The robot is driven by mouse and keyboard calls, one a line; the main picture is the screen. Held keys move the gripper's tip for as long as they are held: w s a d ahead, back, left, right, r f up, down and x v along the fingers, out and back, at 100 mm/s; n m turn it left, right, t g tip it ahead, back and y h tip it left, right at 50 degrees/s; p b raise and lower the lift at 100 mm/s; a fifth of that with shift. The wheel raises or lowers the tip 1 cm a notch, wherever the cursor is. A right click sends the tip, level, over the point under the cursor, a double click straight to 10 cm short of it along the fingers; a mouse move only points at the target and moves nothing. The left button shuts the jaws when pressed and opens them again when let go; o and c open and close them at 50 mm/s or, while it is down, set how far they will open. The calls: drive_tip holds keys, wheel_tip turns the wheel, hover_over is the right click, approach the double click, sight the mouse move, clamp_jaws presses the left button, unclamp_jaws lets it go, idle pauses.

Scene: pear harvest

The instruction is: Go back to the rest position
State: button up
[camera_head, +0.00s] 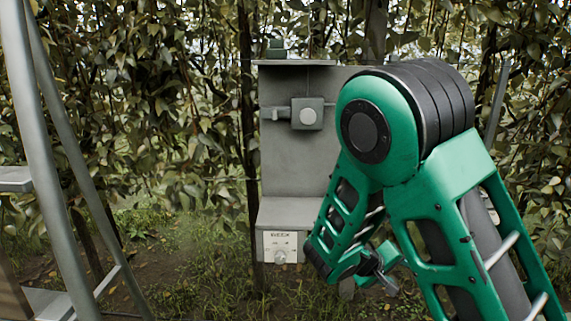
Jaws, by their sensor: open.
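My green arm fills the right side of the view, with its big elbow joint raised and the forearm hanging down. My gripper (380,272) is low in the middle right, partly hidden by my own arm. Its jaws are small here and look apart, with nothing seen between them. It is to the right of the grey metal stand (283,170) and appears clear of the knob plate.
The stand carries a grey box with a round pale face (307,116) and, lower, a white plate with a knob (280,256). A small green item (276,46) is on its top. A metal ladder-like frame (50,150) stands left. Leafy trees (150,100) close off the back.

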drive_tip(key=s+d+r+m+g+y, duration=0.2)
drive_tip(key=s+d+r+m+g, duration=0.1)
drive_tip(key=s+d, duration=0.3)
drive_tip(key=s+d+r+m+g+y, duration=0.25)
drive_tip(key=s+d, duration=0.25)
drive_tip(key=s, duration=0.3)
drive_tip(key=s+a+r+m+y, duration=0.1)
drive_tip(key=s+r+m+y, duration=0.2)
drive_tip(key=s, duration=1.5)
wheel_tip(320, 180, up, 4)
drive_tip(key=shift+s+a+f+y, duration=0.15)
drive_tip(key=shift+s+y, duration=0.2)
drive_tip(key=shift+y, duration=0.6)
